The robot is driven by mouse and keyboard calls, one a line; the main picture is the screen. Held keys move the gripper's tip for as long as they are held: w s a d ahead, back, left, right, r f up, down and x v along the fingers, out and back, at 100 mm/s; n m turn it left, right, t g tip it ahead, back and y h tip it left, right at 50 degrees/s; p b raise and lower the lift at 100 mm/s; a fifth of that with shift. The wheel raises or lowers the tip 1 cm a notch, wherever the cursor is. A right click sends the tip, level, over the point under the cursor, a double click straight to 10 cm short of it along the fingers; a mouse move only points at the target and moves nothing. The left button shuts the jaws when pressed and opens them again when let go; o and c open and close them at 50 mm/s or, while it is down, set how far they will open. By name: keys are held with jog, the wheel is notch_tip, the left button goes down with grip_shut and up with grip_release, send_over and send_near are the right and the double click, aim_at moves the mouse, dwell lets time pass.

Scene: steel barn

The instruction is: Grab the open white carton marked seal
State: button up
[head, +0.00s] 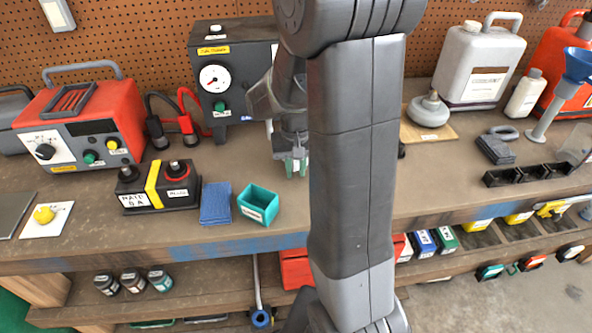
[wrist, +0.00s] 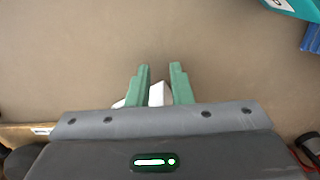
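My gripper (head: 296,167) points down over the workbench, left of my arm column in the head view. In the wrist view its two green fingers (wrist: 161,75) stand apart with a gap between them. A small white thing (wrist: 156,95) shows between the fingers near their base, and a bit of white shows left of the left finger. It may be the white carton, but no marking can be read and most of it is hidden by the gripper. I cannot tell whether the fingers touch it. In the head view no open white carton can be made out.
A teal open box (head: 258,205) and a blue pad (head: 216,203) lie left of my gripper. A dark gauge unit (head: 222,75) stands behind, a red instrument (head: 92,125) at far left. A white jug (head: 478,65) and a grey weight (head: 428,110) stand right.

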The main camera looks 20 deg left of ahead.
jog(key=o, duration=1.7)
jog(key=shift+d+r, duration=0.1)
jog(key=shift+d, duration=0.15)
jog(key=shift+r, duration=0.1)
